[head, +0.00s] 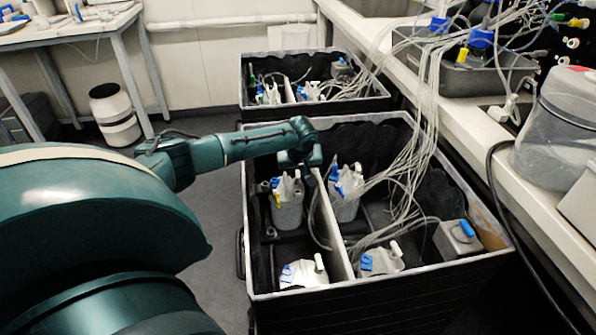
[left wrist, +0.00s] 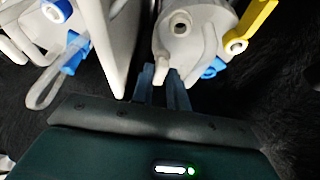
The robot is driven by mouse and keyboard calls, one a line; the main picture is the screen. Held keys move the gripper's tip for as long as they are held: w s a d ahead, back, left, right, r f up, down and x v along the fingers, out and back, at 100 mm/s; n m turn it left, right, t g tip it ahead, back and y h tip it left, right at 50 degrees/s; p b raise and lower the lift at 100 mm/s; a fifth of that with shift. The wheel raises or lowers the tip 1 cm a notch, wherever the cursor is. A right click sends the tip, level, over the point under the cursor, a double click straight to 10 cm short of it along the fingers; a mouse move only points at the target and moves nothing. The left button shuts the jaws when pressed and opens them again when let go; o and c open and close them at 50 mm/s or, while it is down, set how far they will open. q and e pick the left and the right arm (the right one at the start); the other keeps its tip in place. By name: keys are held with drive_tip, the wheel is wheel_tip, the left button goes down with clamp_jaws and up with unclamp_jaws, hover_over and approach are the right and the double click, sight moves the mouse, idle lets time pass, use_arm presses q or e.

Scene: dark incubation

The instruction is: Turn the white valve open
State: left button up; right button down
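A white vessel (head: 288,212) stands upright in the left part of the near black crate (head: 375,292). Its pale lid (left wrist: 197,28) fills the top middle of the left wrist view. The lid carries a yellow lever (left wrist: 255,25), a blue fitting (left wrist: 213,70) and a small white valve-like stub (left wrist: 163,70). My left gripper (head: 298,172) reaches down over this vessel from above. In the left wrist view its two narrow fingers (left wrist: 162,78) are a little apart, with the white stub at their tips. I cannot tell whether they touch it. My right gripper is not in view.
A pale divider (head: 336,235) runs along the crate beside the vessel. Beyond it stand another vessel (head: 345,200) and many loose clear tubes (head: 408,150). A second crate (head: 315,103) is behind. A white bench (head: 470,125) borders the right side.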

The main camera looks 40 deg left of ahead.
use_arm(q)
clamp_jaws()
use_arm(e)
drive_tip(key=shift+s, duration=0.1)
